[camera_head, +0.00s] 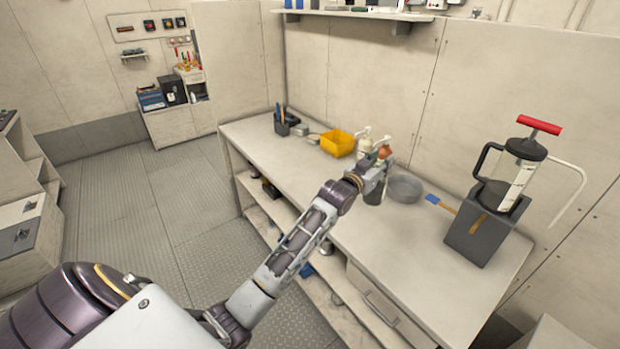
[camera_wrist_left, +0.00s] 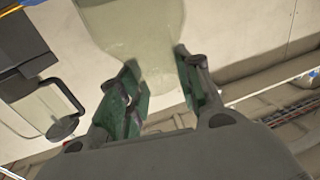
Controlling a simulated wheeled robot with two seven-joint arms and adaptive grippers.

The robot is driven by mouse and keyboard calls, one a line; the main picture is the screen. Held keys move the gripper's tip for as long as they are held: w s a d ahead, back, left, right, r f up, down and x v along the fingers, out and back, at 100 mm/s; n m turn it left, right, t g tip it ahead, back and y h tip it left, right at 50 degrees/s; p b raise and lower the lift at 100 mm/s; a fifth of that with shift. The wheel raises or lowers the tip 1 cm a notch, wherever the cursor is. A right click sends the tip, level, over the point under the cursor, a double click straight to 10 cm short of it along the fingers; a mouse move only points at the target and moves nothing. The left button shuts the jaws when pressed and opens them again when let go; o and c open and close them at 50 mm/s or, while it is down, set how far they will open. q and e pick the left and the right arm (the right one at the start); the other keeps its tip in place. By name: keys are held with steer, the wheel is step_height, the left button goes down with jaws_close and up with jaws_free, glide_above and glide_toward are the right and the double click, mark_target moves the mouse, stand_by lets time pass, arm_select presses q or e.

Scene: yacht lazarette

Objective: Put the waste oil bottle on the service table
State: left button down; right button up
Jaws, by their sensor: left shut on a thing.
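My left gripper (camera_head: 378,170) is at the service table (camera_head: 400,255), over its back half. It is shut on the waste oil bottle, which shows in the left wrist view as a translucent grey-green body (camera_wrist_left: 135,35) narrowing between the two fingers (camera_wrist_left: 160,95). In the head view the gripper and wrist hide much of the bottle. An orange-red top (camera_head: 384,152) shows just above the gripper. I cannot tell whether the bottle touches the table top. My right gripper is not in view.
A yellow bin (camera_head: 337,143), a white pump bottle (camera_head: 364,143) and a grey round bowl (camera_head: 404,188) stand near the gripper. A hand pump with a red handle (camera_head: 538,125) stands in a grey box (camera_head: 478,235) at right. The table's front middle is clear.

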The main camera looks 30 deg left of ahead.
arm_select(q)
steer(key=shift+a+f, duration=0.15)
steer(key=shift+a, duration=0.05)
steer(key=shift+d, duration=0.15)
steer(key=shift+f+p, duration=0.35)
steer(key=shift+f, duration=4.8)
steer(key=c, duration=1)
jaws_free()
steer(key=shift+s+a+b, duration=0.15)
steer(key=shift+s+a, duration=0.15)
steer(key=shift+s, duration=1.7)
steer(key=shift+s+a+b, duration=0.15)
steer(key=shift+s+a, duration=0.2)
steer(key=shift+s, duration=1.6)
steer(key=shift+s+a+b, duration=0.15)
steer(key=shift+s+a, duration=0.15)
steer(key=shift+s, duration=1.7)
